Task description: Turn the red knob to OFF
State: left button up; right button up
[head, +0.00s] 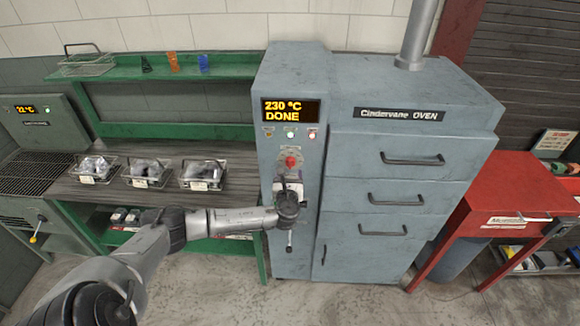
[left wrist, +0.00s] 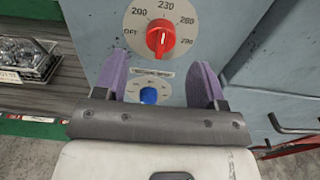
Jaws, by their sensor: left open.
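The red knob (head: 291,161) is on the grey oven's control panel, below the display reading 230 °C DONE. In the left wrist view the red knob (left wrist: 160,38) sits on a round dial marked OFF, 200, 230, 260 and 290. Its pale mark points up, about toward 230. My left gripper (head: 290,177) is in front of the panel, just below the red knob. In the left wrist view its purple fingers (left wrist: 160,75) are spread and empty, with the knob beyond and above their tips. My right gripper is not in view.
A blue knob (left wrist: 149,95) with its own small dial sits below the red one, seen between the fingers. The oven (head: 400,180) has several handles at right. Wire baskets (head: 147,172) stand on the bench at left. A red cabinet (head: 515,190) stands at right.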

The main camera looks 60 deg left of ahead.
aim_at(290, 166)
pick_arm(q)
jog(key=shift+x, duration=2.5)
jog(key=c, duration=0.9)
